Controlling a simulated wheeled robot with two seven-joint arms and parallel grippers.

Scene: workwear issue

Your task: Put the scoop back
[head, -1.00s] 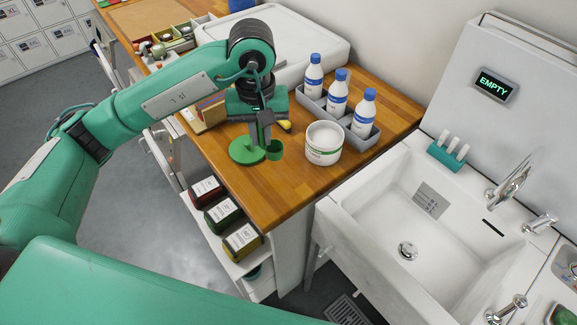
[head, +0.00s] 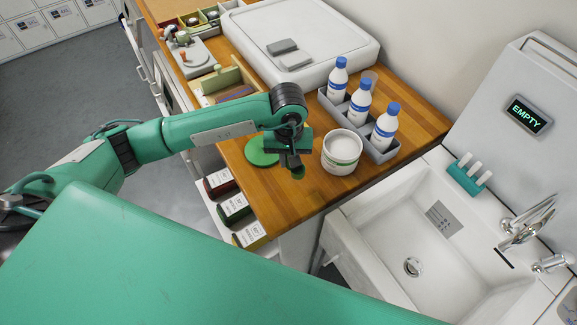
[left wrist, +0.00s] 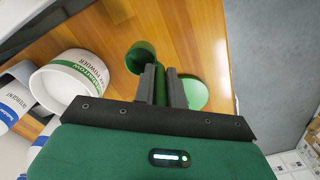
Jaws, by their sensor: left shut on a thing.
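The green scoop is held by its handle in my left gripper (head: 292,163), which is shut on it. Its round cup (head: 298,173) shows below the fingers in the head view, mostly hidden by the gripper. In the left wrist view the scoop's cup (left wrist: 140,57) shows beyond the fingertips, with the handle between them. A white tub (head: 341,152) with a green-lettered label stands right of the gripper, apart from the scoop. Its top is open in the left wrist view (left wrist: 72,83). A flat green disc (head: 262,152) lies on the wooden counter left of the gripper. My right gripper is out of view.
A grey tray (head: 381,157) with several blue-capped bottles stands behind the tub. A white sink (head: 400,215) is to the right. A wooden rack (head: 230,83) and a large white box (head: 300,25) are farther back. The counter's front corner (head: 295,205) is clear.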

